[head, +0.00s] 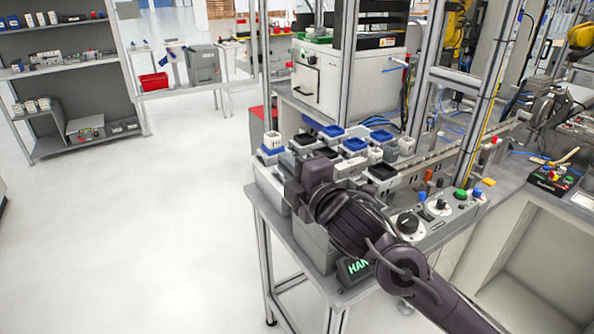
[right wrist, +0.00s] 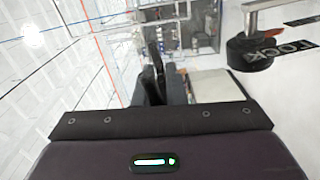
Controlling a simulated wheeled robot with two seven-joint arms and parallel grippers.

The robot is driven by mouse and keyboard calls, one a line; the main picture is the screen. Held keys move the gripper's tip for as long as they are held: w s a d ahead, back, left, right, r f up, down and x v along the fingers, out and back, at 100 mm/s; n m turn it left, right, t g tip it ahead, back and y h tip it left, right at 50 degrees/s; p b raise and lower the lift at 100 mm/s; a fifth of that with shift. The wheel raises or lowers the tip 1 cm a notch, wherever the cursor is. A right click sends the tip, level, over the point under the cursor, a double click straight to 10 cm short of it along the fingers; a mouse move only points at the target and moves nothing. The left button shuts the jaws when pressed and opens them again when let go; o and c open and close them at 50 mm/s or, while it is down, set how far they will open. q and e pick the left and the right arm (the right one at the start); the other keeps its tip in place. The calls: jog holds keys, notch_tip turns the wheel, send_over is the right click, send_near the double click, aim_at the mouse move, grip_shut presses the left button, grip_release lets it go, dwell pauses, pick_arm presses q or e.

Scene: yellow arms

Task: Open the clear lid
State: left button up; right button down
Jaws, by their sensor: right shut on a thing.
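I cannot make out the clear lid in either view. My right gripper (head: 291,164) reaches over the bench from the lower right, at the near left end of a group of small blue, black and white blocks. It also shows in the right wrist view (right wrist: 154,68), where its dark fingers are close together. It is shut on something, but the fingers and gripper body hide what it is. My left gripper is out of view.
The blocks (head: 355,145) stand close beside my right gripper. A control panel (head: 437,208) with knobs and buttons lies right of my arm. A black knob (right wrist: 252,50) near "LOCK" lettering shows in the wrist view. The floor (head: 160,230) at left is clear.

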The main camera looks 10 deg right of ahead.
jog(key=shift+a+f, duration=0.2)
dwell(0.3)
jog(key=c, duration=1.5)
grip_release()
jog(key=shift+s, duration=0.1)
jog(key=shift+s+d, duration=0.15)
jog(key=shift+s, duration=0.1)
jog(key=b+v, duration=0.2)
jog(key=v, duration=0.5)
jog(key=shift+s, duration=0.1)
